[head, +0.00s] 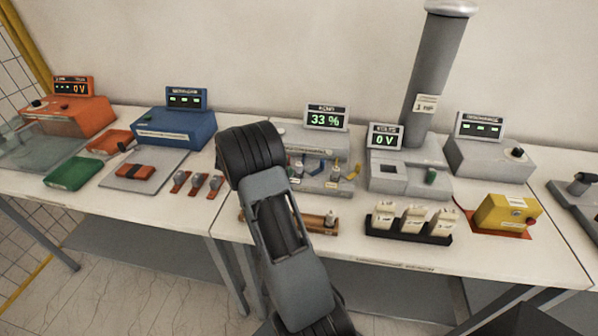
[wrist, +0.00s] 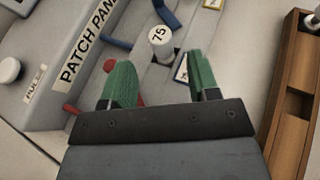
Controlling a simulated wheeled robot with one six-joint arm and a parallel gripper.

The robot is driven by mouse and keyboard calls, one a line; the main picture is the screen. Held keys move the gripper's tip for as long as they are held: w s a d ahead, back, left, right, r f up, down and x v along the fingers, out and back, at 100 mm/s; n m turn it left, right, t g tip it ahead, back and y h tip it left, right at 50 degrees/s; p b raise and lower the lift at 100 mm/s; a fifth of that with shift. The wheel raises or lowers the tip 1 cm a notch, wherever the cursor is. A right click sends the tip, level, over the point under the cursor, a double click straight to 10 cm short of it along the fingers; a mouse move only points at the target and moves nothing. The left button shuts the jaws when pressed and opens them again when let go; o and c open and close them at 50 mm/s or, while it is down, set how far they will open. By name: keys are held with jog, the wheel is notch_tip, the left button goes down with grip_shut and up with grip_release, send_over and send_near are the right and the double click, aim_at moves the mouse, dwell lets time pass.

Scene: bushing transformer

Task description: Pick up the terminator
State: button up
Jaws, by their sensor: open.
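A small grey cylinder with a pale top marked 75 (wrist: 160,42), which looks like the terminator, stands on the grey patch panel (wrist: 62,75) in the wrist view. My gripper (wrist: 160,80) is open, with its green fingers spread to the left and right of the cylinder's line. The cylinder appears just beyond the fingertips, and nothing is held between them. In the head view, the patch panel (head: 325,187) is partly hidden behind my arm, and my fingers are hidden too.
Red and blue levers or plugs sit close to the fingers on the panel. A wooden rack (wrist: 291,120) lies to the right in the wrist view. In the head view, a black tray (head: 408,236) with white blocks and a yellow box (head: 505,213) stand to the right.

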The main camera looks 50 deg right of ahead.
aim_at(299, 168)
jog(key=shift+p+x, duration=0.65)
jog(key=shift+x, duration=2.15)
jog(key=shift+s+a+r, duration=0.1)
jog(key=c, duration=1)
